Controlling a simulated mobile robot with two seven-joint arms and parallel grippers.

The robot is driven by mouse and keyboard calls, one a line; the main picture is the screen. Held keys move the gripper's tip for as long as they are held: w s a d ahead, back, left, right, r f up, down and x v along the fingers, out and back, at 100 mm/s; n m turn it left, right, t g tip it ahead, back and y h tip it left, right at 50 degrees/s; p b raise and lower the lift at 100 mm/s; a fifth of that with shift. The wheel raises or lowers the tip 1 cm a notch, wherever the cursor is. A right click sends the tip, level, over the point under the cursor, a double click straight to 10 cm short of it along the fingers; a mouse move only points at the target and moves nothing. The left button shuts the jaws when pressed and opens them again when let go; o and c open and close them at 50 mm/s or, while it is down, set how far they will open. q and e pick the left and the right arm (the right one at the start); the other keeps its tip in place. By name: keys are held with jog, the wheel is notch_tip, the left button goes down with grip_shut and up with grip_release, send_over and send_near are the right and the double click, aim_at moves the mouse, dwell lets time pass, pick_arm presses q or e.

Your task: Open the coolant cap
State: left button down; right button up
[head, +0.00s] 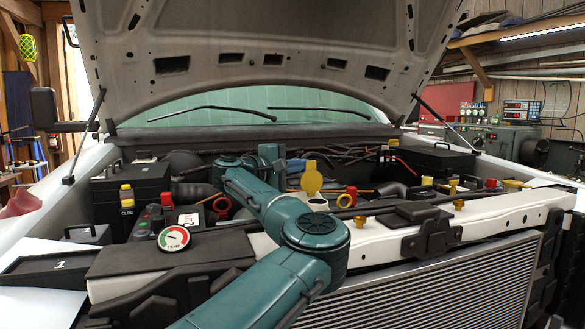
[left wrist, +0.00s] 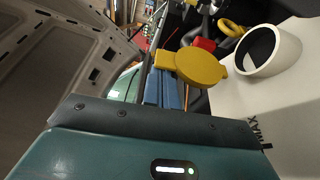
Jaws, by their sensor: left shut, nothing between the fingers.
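The yellow coolant cap (head: 312,178) stands up on edge behind the white filler neck (head: 318,204) in the head view. In the left wrist view the cap (left wrist: 203,67) is swung off to the side of the white neck (left wrist: 282,62), whose dark mouth is uncovered. My left gripper (head: 295,169) is at the cap's far left side. Its blue fingers (left wrist: 168,88) are shut with nothing between them, close to the cap; I cannot tell whether they touch it. My forearm hides part of the bay. My right gripper is not in view.
A temperature gauge (head: 173,238) sits on the front beam at left. The raised hood (head: 260,40) hangs above, held by struts.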

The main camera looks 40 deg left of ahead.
pick_arm(q)
jog(key=shift+s+a+f, duration=0.1)
jog(key=shift+s, duration=0.3)
jog(key=s+a+b, duration=0.1)
jog(key=s+b, duration=0.1)
jog(key=s, duration=0.9)
jog(key=shift+a+r+b, duration=0.2)
jog(key=shift+a+b, duration=0.05)
jog(key=shift+b, duration=0.15)
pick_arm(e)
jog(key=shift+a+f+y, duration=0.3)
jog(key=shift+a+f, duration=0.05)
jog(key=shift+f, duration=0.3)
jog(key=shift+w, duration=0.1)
